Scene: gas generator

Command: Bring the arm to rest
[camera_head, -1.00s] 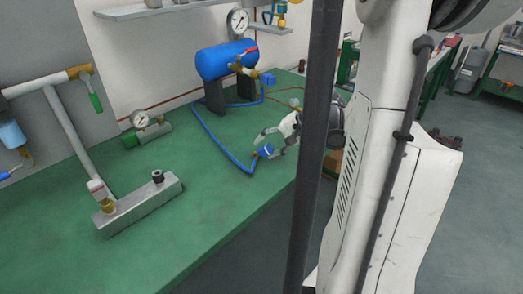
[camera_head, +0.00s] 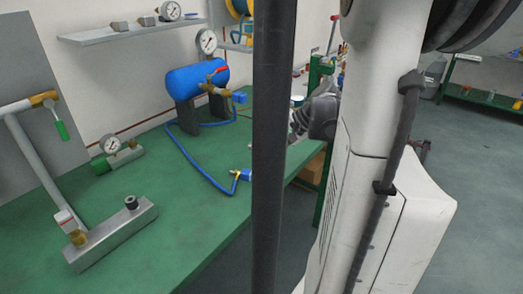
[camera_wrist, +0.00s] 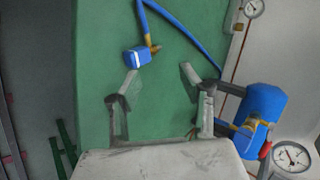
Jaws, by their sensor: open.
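My gripper (camera_wrist: 160,78) is open and empty in the wrist view, its two fingers spread over the green table (camera_wrist: 95,50). In the head view, my wrist (camera_head: 318,115) is behind the dark pole and near the table's right edge; the fingers are mostly hidden. The blue hose (camera_head: 195,165) lies on the table, running from the blue tank (camera_head: 197,78) to a blue connector (camera_head: 246,174). The connector (camera_wrist: 137,57) also shows in the wrist view, beyond the fingertips and apart from them. The tank (camera_wrist: 262,105) is right of the gripper there.
A grey manifold block (camera_head: 112,233) with a pipe stand (camera_head: 35,165) is at the table's left. A small gauge (camera_head: 110,144) sits behind it. A wall shelf (camera_head: 130,31) hangs above. Floor space (camera_head: 240,262) is clear in front of the table.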

